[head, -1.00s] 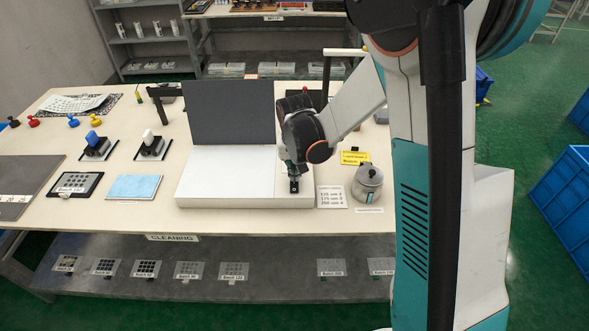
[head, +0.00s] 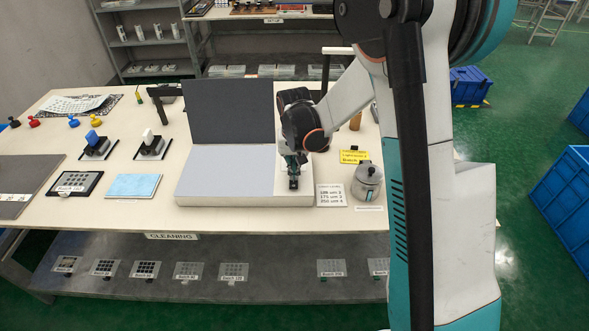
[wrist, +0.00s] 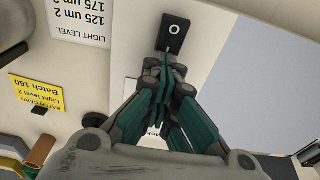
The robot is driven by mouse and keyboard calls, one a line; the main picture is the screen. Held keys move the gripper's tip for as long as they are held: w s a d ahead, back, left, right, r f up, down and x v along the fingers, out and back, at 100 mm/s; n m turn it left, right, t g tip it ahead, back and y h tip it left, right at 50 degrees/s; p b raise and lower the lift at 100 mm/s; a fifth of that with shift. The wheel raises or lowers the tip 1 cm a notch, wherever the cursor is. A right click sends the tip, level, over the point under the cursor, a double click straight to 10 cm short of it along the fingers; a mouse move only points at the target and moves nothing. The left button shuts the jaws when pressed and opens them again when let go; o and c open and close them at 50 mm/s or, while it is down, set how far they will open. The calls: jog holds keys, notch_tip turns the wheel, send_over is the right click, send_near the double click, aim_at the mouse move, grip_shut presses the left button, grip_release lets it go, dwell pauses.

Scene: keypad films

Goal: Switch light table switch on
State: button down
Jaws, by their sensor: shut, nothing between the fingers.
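The light table (head: 185,190) is a low white box on the bench, with a pale bluish top panel (head: 232,170) and an upright dark grey board behind it. Its switch (wrist: 174,32) is a small black rocker with a white ring mark, on the white strip right of the panel. The switch also shows in the head view (head: 293,184), just below my fingers. My gripper (wrist: 167,58) is shut and empty, pointing down, with its tips at the near edge of the switch in the wrist view. The tips overlap that edge; I cannot tell whether they touch it.
A white light level card (head: 331,195), a metal pot (head: 367,182) and a yellow batch label (head: 354,157) lie right of the light table. A blue pad (head: 133,186) and two stampers stand to its left. Blue crates stand on the floor at right.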

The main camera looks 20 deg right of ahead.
jog(key=shift+f, duration=0.35)
jog(key=shift+w+d+r+p, duration=0.15)
jog(key=shift+w+r+p, duration=0.2)
jog(key=shift+r+p, duration=0.1)
notch_tip(320, 180, up, 14)
jog(key=w+f+p, duration=0.1)
jog(key=w+p, duration=0.2)
jog(key=p, duration=0.2)
jog(key=s+r+n+t, duration=0.2)
jog(key=s+r+t, duration=0.1)
jog(key=s+r, duration=1.05)
jog(key=s+a+f+n+t, duration=0.1)
jog(key=s+f+t, duration=0.1)
jog(key=s, duration=1.3)
jog(key=shift+a+f+n+t+b, duration=0.15)
jog(key=shift+a+n+t+b, duration=0.15)
jog(key=shift+t, duration=0.2)
